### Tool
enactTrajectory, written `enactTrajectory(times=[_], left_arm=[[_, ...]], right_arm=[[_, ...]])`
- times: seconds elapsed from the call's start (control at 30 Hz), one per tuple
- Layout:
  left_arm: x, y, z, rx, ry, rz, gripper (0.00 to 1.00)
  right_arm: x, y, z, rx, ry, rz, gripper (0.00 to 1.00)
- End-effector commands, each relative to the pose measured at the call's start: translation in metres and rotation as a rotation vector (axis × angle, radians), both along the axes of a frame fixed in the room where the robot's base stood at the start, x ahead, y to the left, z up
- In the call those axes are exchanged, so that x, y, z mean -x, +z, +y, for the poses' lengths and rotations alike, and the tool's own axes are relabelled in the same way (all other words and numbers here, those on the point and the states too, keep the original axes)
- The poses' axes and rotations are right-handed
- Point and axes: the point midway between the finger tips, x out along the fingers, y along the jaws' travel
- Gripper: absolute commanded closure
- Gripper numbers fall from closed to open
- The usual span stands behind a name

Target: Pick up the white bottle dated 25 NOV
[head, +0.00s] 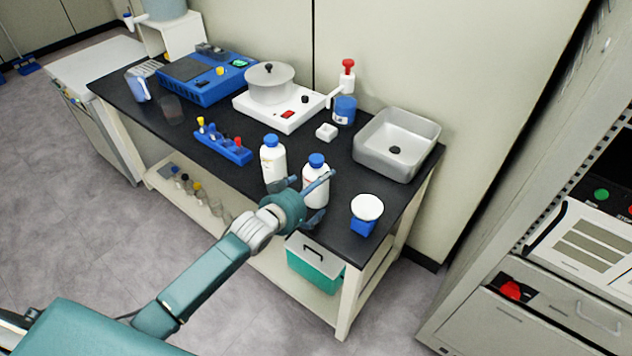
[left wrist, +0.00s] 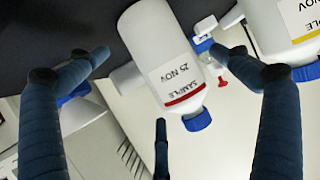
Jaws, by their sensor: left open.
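The white bottle dated 25 NOV (left wrist: 165,50) appears upside down in the left wrist view, with a red stripe on its label and a blue cap. In the head view it is the right-hand bottle (head: 316,186), upright on the black bench. My left gripper (head: 306,198) is open at this bottle, its fingers spread around its near side. In the left wrist view the bottle lies between the spread fingers (left wrist: 155,58), with no clear grip on it. A second white bottle (head: 272,160), with a yellow stripe in the left wrist view (left wrist: 285,25), stands left of it. My right gripper is out of view.
A blue item with a white dish on top (head: 367,211) stands right of the bottle.

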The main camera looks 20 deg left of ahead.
Motion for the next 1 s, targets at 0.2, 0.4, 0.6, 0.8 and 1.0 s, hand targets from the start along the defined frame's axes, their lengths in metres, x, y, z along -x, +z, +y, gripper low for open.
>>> enactTrajectory(times=[0.2, 0.4, 0.6, 0.8, 1.0], left_arm=[[-0.024, -0.009, -0.007, 0.000, 0.000, -0.001, 0.00], [-0.027, -0.012, -0.008, -0.001, 0.000, 0.000, 0.00], [-0.027, -0.012, -0.007, -0.001, 0.000, 0.000, 0.20], [-0.027, -0.012, -0.007, -0.001, 0.000, 0.001, 0.60], [-0.028, -0.010, -0.007, -0.001, -0.001, -0.004, 0.66]], right_arm=[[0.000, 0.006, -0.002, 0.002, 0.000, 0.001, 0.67], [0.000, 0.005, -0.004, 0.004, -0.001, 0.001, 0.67], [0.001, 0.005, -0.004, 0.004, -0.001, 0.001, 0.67], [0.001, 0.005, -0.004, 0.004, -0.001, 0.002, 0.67], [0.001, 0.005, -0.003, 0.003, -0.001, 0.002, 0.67]])
